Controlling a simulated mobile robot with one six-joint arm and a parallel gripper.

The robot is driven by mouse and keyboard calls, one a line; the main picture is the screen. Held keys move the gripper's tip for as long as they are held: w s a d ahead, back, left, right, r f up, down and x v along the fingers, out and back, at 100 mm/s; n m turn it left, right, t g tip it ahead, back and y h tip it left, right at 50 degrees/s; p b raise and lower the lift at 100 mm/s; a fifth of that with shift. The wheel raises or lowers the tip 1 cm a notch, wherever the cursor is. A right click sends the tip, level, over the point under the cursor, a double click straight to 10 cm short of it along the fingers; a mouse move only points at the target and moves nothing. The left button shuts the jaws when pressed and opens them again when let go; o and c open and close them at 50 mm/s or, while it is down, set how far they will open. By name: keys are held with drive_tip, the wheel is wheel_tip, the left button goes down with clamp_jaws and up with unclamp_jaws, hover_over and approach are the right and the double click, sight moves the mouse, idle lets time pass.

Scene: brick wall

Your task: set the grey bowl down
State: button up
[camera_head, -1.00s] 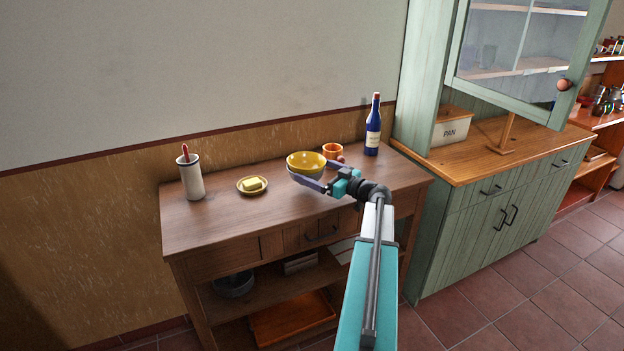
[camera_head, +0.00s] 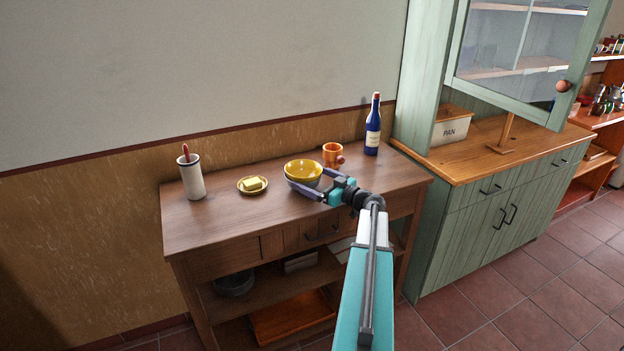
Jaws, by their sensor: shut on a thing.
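The grey bowl (camera_head: 303,181) has a yellow inside and a grey outer wall. It is upright at the middle of the wooden table, right of the butter plate. My gripper (camera_head: 313,184) reaches in from the right and is shut on the bowl's near right side. The bowl is low over the tabletop; I cannot tell whether its base touches. The fingers and wrist hide part of its right side.
On the table (camera_head: 215,220) stand a white holder (camera_head: 191,178), a small plate with butter (camera_head: 252,185), an orange mug (camera_head: 331,154) and a wine bottle (camera_head: 373,128). A grey pot (camera_head: 234,284) sits on the lower shelf. The table's front left is clear.

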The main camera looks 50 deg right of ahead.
drive_tip(key=o, duration=0.8)
drive_tip(key=shift+f, duration=0.1)
drive_tip(key=s+b, duration=0.1)
drive_tip(key=s, duration=0.7)
drive_tip(key=s+d+b, duration=0.1)
drive_tip(key=s, duration=0.3)
drive_tip(key=shift+b, duration=0.3)
